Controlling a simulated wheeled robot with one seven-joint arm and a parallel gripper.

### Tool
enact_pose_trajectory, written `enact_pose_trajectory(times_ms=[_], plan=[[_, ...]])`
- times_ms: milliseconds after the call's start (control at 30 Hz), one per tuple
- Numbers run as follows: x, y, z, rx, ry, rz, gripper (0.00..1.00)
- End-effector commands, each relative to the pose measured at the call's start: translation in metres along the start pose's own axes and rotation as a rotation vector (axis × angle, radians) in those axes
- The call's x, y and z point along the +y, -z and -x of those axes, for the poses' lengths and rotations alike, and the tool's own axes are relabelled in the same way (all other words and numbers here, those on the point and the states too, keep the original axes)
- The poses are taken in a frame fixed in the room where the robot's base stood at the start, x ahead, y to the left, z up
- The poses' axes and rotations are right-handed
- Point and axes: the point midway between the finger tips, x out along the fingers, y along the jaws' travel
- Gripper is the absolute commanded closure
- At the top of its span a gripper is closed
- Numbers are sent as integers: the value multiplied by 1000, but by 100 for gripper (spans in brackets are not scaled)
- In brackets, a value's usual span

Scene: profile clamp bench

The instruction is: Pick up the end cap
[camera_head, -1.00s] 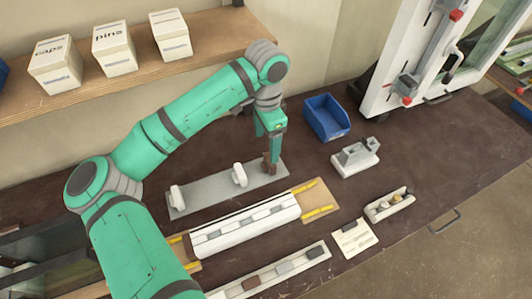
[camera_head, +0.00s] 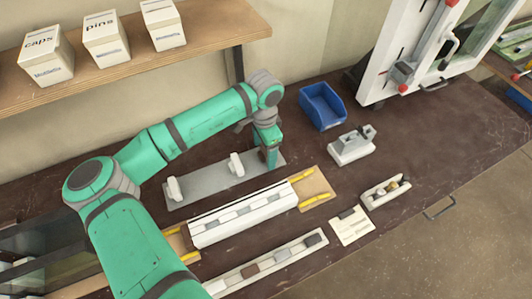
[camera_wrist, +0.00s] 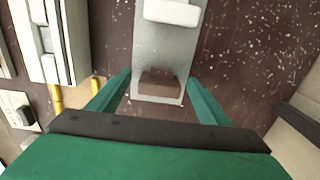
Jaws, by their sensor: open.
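A brown stepped piece, which I take to be the end cap (camera_wrist: 160,82), sits at the end of a grey plate (camera_wrist: 152,60) in the wrist view. My gripper (camera_wrist: 160,92) is open, with one green finger on each side of the plate end and the brown piece between them. I see no finger contact on the piece. In the head view my gripper (camera_head: 268,158) points down at the right end of the grey plate (camera_head: 210,185) and largely hides the piece there.
Two white parts (camera_head: 236,163) stand on the plate. In front lie a white profile (camera_head: 240,222) and a long strip (camera_head: 268,264) with several small pieces. A blue bin (camera_head: 323,107), a grey-white fixture (camera_head: 352,146) and a small tray (camera_head: 386,191) are to the right.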

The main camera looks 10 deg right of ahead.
Motion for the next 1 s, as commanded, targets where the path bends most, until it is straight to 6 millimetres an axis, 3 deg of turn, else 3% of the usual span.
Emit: enact_pose_trajectory(times_ms=[167, 367, 767, 1000], plan=[[0, 0, 0, 0, 0, 0, 28], [0, 0, 0, 0, 0, 0, 71], [0, 0, 3, 0, 0, -1, 72], [0, 1, 32, 3, 0, -3, 72]])
